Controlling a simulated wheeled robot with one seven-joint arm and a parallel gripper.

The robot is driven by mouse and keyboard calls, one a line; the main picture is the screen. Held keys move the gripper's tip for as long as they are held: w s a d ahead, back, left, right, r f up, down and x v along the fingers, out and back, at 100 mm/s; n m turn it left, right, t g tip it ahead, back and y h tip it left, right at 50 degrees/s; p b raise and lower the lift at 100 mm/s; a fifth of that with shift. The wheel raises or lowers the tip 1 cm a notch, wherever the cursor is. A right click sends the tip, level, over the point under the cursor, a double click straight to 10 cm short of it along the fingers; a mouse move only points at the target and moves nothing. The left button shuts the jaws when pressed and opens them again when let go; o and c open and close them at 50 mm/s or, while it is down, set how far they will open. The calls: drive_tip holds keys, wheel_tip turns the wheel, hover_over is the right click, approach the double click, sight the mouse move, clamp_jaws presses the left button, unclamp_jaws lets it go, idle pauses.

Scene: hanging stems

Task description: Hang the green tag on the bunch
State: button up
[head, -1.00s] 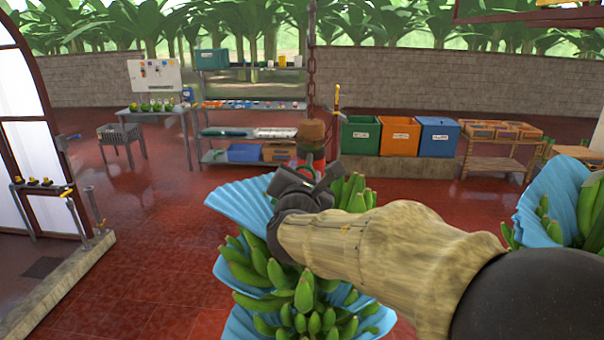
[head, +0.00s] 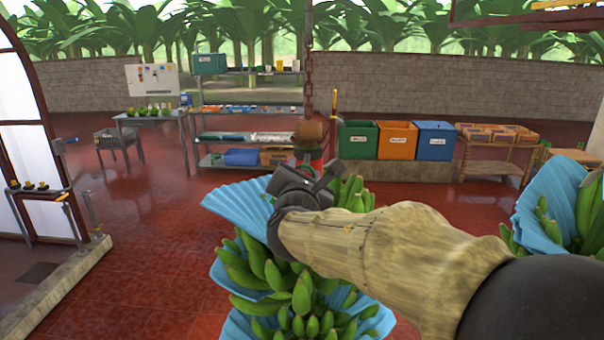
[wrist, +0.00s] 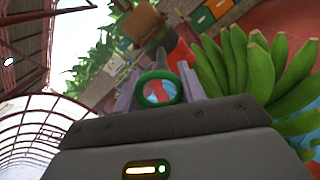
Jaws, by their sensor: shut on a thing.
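The bunch of green bananas (head: 300,285) hangs upright in the head view, with pleated blue sheets (head: 237,210) between its layers. Its cut brown stem top (head: 307,131) shows above my gripper (head: 318,170), and in the wrist view it is at the upper left (wrist: 143,24). My gripper is shut on the green tag, whose ring (wrist: 157,74) stands between the two grey fingers in the wrist view. Green bananas (wrist: 255,65) are close on the right there. My arm hides part of the bunch, and I cannot tell whether the ring touches the stem.
A rusty chain (head: 309,70) hangs above the stem. A second bunch (head: 555,205) with blue sheets is at the right edge. Green, orange and blue bins (head: 397,140) stand behind, beside loaded shelves (head: 250,110). The red floor (head: 140,250) at left is largely clear.

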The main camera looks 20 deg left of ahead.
sight(306, 157)
drive_tip(key=shift+w+a+f, duration=0.1)
drive_tip(key=shift+w, duration=0.5)
drive_tip(key=shift+w+b, duration=0.1)
drive_tip(key=shift+b, duration=0.25)
drive_tip(key=shift+w, duration=0.15)
drive_tip(key=shift+w, duration=0.1)
idle(0.4)
drive_tip(key=shift+b, duration=0.4)
drive_tip(key=shift+b+x, duration=0.65)
drive_tip(key=shift+x, duration=1.7)
idle(2.7)
